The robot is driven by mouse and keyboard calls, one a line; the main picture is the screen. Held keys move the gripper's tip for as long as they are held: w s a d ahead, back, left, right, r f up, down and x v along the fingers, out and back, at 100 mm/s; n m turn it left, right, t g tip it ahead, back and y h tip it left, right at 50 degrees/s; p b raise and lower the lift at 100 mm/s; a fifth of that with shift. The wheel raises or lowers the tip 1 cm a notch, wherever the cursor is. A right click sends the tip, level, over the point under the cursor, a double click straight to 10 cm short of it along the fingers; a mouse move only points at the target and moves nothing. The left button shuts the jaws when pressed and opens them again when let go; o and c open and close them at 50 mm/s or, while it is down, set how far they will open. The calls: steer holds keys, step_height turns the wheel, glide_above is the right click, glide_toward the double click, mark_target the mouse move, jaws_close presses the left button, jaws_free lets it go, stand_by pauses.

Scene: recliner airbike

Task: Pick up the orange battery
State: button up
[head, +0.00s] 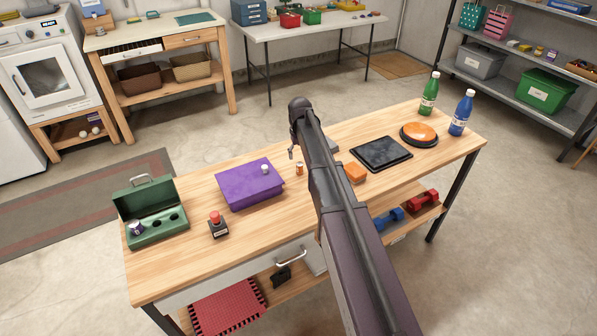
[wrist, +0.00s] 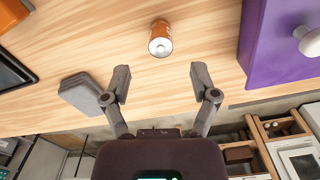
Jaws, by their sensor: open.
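The orange battery (head: 299,168) stands upright on the wooden table, just right of the purple box, in the head view. In the wrist view the battery (wrist: 160,42) shows its silver end and orange side, beyond the fingertips and roughly centred between them. My gripper (wrist: 160,82) is open, with nothing between its fingers, and is apart from the battery. In the head view my arm mostly hides the gripper.
The purple box (head: 248,186) with a pale knob stands left of the battery. A grey object (wrist: 88,93) lies near my left finger in the wrist view. An orange block (head: 355,172) and black tray (head: 381,154) are to the right. Bare wood surrounds the battery.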

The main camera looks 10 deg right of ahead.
mark_target(300, 163)
steer(key=shift+f, duration=0.1)
steer(key=shift+s+f+b, duration=0.15)
steer(key=shift+f+b, duration=2.35)
steer(key=shift+b, duration=0.15)
jaws_close()
